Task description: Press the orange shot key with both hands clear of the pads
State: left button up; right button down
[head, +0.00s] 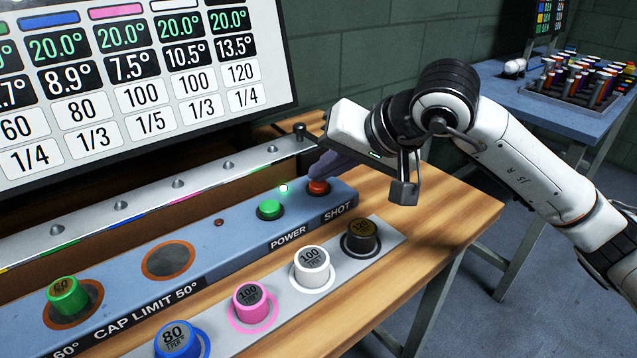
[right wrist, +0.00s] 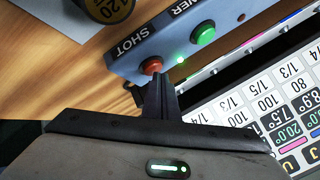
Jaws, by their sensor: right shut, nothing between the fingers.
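The orange shot key (head: 318,188) is a small round button at the right end of the blue-grey panel, by the label SHOT. It also shows in the right wrist view (right wrist: 150,65). My right gripper (head: 322,170) is shut and empty, its fingertips just behind and above the key. In the right wrist view its fingertips (right wrist: 158,78) lie very close to the key; I cannot tell whether they touch. Of the ringed pads, one holds a green cap (head: 67,298) and another pad (head: 168,260) is bare. My left gripper is not in view.
A green power button (head: 269,209) and a lit green lamp (head: 283,188) sit beside the key. Blue, pink, white and black caps (head: 361,237) stand on a grey strip in front. A large display (head: 140,80) stands behind. A blue table (head: 560,115) holds a rack.

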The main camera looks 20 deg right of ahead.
aim_at(324, 187)
jog(key=shift+f, duration=0.2)
dwell(0.4)
jog(key=shift+r+p, duration=0.3)
jog(key=shift+r, duration=0.55)
jog(key=shift+r+p, duration=1.7)
jog(key=shift+r, duration=0.85)
